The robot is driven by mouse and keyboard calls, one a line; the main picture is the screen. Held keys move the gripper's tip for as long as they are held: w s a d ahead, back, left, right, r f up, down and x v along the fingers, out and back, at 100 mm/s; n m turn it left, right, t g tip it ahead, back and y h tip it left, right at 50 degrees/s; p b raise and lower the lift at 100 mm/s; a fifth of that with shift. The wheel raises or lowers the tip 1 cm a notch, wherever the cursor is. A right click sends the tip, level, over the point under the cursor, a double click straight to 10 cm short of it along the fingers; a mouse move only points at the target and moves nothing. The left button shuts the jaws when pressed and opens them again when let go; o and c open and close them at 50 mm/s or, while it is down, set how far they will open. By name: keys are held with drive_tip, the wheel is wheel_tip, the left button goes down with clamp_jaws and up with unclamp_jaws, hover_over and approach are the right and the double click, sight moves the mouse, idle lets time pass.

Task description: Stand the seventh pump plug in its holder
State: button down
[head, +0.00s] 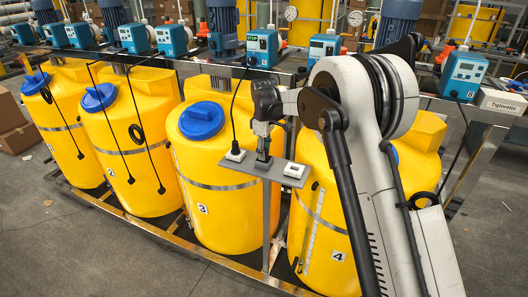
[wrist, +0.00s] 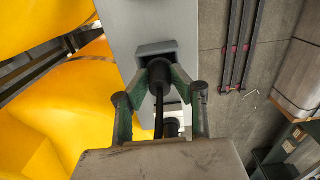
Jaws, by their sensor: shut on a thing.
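My gripper (head: 263,148) is over the middle of a narrow grey metal plate (head: 276,175) in the head view. In the wrist view, my gripper (wrist: 160,72) is shut on a black plug (wrist: 159,68) with a black cable running back from it. The plug is right at a grey square holder (wrist: 157,48) on the plate. The jaws hide part of the contact, so I cannot tell whether it is fully seated. A pale holder (head: 235,155) with a black cabled plug stands on the left. Another pale holder (head: 293,170) on the right looks empty.
Yellow tanks with blue lids (head: 201,121) stand behind and beside the plate. Blue pumps (head: 264,48) line the rail above them. Black cables hang over the left tanks (head: 132,125). Open floor (head: 60,240) lies at the front left.

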drive_tip(key=shift+f, duration=0.15)
drive_tip(key=c, duration=1.5)
unclamp_jaws()
drive_tip(key=shift+o, duration=0.2)
wheel_tip(320, 180, up, 12)
drive_tip(key=b, duration=0.1)
drive_tip(key=shift+r, duration=0.25)
